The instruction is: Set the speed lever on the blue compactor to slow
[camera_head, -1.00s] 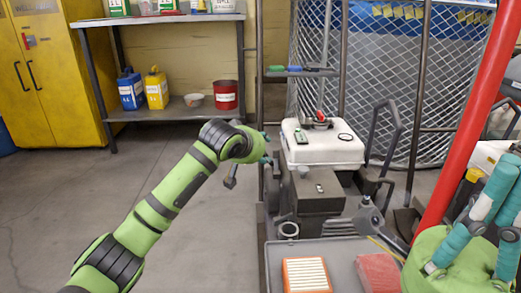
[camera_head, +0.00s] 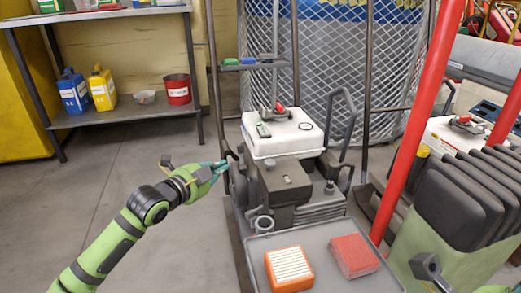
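A machine with a white tank (camera_head: 285,132) and a dark engine (camera_head: 285,180) stands in the middle. No blue body shows on it. At the right a second machine with a white top (camera_head: 450,135) shows in part, with a blue part (camera_head: 492,113) behind it. I cannot tell which is the blue compactor, and I cannot make out a speed lever. My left gripper (camera_head: 222,169) has teal fingers close to the left side of the middle machine. Whether they touch it or are shut is unclear. My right arm fills the lower right; its fingertips do not show.
A grey tray (camera_head: 325,272) with an orange-framed filter (camera_head: 289,268) and a red block (camera_head: 354,255) is in front. A red post (camera_head: 415,125) stands right of the middle machine. A shelf (camera_head: 125,115) with containers is at the back left. The floor left is clear.

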